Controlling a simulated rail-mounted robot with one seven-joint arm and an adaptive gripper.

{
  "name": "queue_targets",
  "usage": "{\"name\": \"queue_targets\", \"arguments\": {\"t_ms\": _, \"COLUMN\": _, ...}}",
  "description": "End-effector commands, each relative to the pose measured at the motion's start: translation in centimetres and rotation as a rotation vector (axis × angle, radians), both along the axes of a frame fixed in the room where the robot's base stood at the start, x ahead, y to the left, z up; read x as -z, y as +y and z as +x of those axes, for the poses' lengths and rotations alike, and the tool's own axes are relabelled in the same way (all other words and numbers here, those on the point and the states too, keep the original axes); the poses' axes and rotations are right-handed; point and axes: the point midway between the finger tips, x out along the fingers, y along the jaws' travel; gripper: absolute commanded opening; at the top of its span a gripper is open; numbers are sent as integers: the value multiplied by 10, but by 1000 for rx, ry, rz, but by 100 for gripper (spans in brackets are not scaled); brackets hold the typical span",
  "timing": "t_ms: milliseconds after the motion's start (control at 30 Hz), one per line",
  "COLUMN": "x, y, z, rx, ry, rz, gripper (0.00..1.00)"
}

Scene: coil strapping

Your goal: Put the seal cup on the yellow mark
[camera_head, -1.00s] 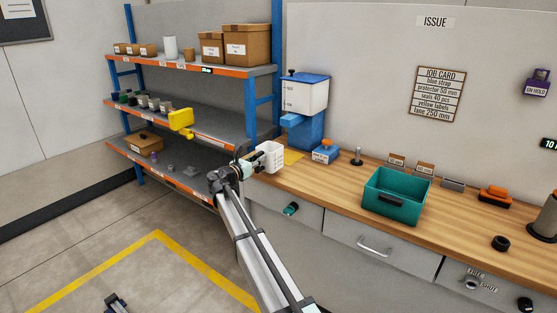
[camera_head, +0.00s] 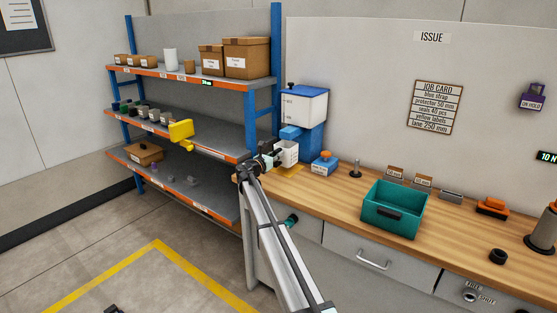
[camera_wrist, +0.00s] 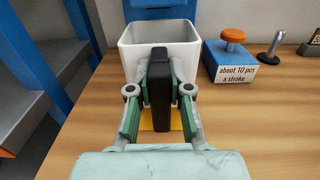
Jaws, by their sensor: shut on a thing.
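The seal cup (camera_wrist: 190,55) is a white square cup, seen in the wrist view just beyond my gripper (camera_wrist: 158,85). My gripper is shut on its near side, at a dark upright handle. In the head view the cup (camera_head: 289,152) is upright at the workbench's left end, in front of the blue dispenser, with my gripper (camera_head: 273,159) at its left. The yellow mark (camera_wrist: 177,128) shows on the bench below the gripper and cup; part of it also shows in the head view (camera_head: 292,170). Whether the cup touches the bench is hidden.
The blue dispenser (camera_head: 308,138) stands behind the cup. A blue block with an orange knob (camera_wrist: 229,65) is close at its right. A teal bin (camera_head: 394,212) is further right on the bench. Shelving (camera_head: 228,149) stands at the left.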

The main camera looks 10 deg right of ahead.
Motion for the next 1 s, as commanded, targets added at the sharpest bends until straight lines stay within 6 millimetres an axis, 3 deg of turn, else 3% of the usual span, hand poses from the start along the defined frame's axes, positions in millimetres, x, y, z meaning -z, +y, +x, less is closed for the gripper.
{"name": "queue_targets", "arguments": {"t_ms": 233, "x": 3, "y": -9, "z": 10, "rx": 1, "ry": -1, "rz": -1, "gripper": 0}}
{"name": "queue_targets", "arguments": {"t_ms": 533, "x": 33, "y": -9, "z": 9, "rx": 1, "ry": 0, "rz": -1, "gripper": 0}}
{"name": "queue_targets", "arguments": {"t_ms": 900, "x": 39, "y": -9, "z": 9, "rx": 1, "ry": -1, "rz": -1, "gripper": 0}}
{"name": "queue_targets", "arguments": {"t_ms": 933, "x": 38, "y": -9, "z": 9, "rx": 1, "ry": -1, "rz": -1, "gripper": 25}}
{"name": "queue_targets", "arguments": {"t_ms": 1000, "x": 38, "y": -9, "z": 9, "rx": 1, "ry": -1, "rz": -1, "gripper": 44}}
